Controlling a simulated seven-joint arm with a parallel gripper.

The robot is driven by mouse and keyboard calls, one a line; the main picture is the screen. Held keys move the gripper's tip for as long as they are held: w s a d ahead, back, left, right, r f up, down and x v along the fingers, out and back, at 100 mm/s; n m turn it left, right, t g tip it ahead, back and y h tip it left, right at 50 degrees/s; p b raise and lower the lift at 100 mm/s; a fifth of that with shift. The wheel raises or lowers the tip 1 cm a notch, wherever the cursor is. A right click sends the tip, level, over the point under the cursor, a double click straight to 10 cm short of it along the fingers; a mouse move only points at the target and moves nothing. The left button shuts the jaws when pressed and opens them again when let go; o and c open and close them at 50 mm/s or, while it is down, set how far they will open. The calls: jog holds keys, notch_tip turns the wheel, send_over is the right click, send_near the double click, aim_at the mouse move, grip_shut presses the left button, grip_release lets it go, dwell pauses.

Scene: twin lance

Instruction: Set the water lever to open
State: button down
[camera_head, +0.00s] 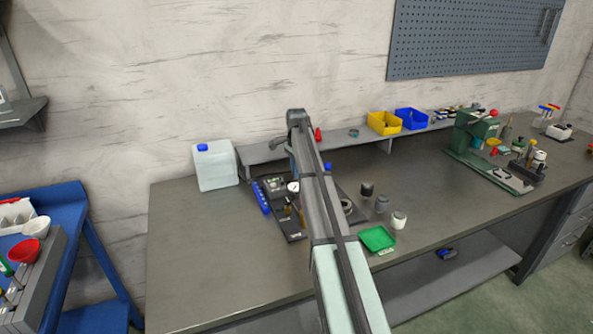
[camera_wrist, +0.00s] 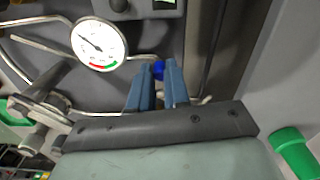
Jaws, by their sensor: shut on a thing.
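In the wrist view, my gripper (camera_wrist: 159,65) has its two blue fingers closed on a small blue lever (camera_wrist: 158,71), which I take to be the water lever. Only a bit of its blue end shows between the fingertips; the rest is hidden, so I cannot tell its angle. A metal pipe runs to the fingers from the left. In the head view my arm covers the gripper and most of the dark rig (camera_head: 292,231) on the bench.
A round pressure gauge (camera_wrist: 98,43) with a red and green band sits left of the fingers. Bent metal tubes run close around it. On the bench (camera_head: 190,262), a green tray (camera_head: 377,239) and several small jars stand right of my arm. A white canister (camera_head: 216,167) stands left.

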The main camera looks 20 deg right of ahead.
dwell(0.3)
jog(key=c, duration=1.1)
grip_release()
jog(key=shift+r, duration=0.15)
notch_tip(320, 180, up, 14)
jog(key=shift+f, duration=0.25)
